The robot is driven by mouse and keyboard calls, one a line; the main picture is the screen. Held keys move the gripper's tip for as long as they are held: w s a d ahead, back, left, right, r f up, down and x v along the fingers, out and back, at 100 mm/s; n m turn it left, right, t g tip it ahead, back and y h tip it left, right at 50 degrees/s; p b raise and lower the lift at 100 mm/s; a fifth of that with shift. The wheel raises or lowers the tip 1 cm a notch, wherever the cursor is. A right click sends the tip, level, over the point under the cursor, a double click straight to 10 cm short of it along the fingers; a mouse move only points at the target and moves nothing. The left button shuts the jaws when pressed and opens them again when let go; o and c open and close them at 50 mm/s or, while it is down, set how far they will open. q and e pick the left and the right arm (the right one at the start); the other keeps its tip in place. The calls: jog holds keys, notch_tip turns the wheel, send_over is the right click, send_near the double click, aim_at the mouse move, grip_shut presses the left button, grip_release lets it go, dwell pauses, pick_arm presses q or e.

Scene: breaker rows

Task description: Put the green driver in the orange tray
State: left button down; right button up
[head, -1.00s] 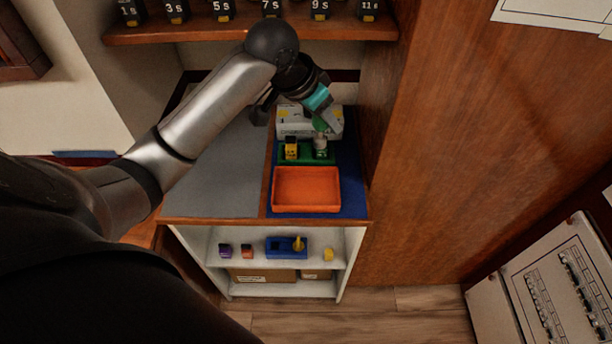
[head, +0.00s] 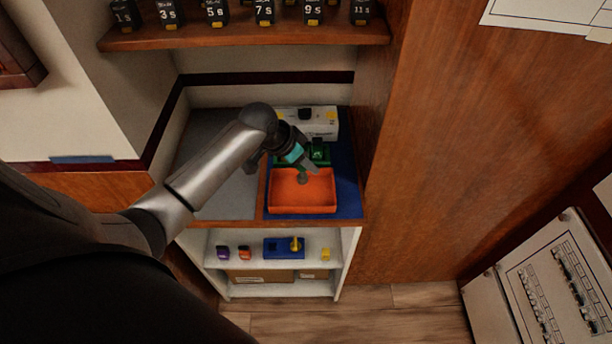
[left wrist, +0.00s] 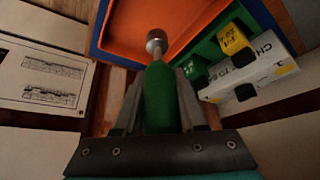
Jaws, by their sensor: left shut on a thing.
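My left gripper (head: 302,166) is shut on the green driver (left wrist: 160,98), which has a green handle and a metal shaft with a round grey end. In the left wrist view the handle sits between the two fingers, with the shaft pointing away from the gripper. In the head view the gripper is over the back part of the orange tray (head: 303,204), and the arm hides much of the driver. The tray also shows in the left wrist view (left wrist: 133,27), behind the driver's end. I cannot tell whether the driver touches the tray. My right gripper is not in view.
Behind the tray is a green holder (head: 322,158), with a yellow-marked piece (left wrist: 232,39) in the left wrist view. A white box (head: 322,130) stands further back. Left of the blue mat (head: 350,200) the grey counter (head: 228,198) is clear. A wooden wall (head: 430,150) rises on the right.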

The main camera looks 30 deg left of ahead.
aim_at(306, 175)
pick_arm(q)
notch_tip(306, 175, down, 5)
jog(key=shift+r+b, duration=0.1)
jog(key=shift+b, duration=0.35)
jog(key=shift+f, duration=0.3)
jog(key=shift+c, duration=2.4)
grip_release()
jog(key=shift+r, duration=0.15)
jog(key=shift+a+r, duration=0.1)
jog(key=shift+r, duration=0.15)
jog(key=p+v, duration=0.2)
jog(key=v, duration=0.9)
jog(key=shift+s+r, duration=0.25)
jog(key=shift+r, duration=0.05)
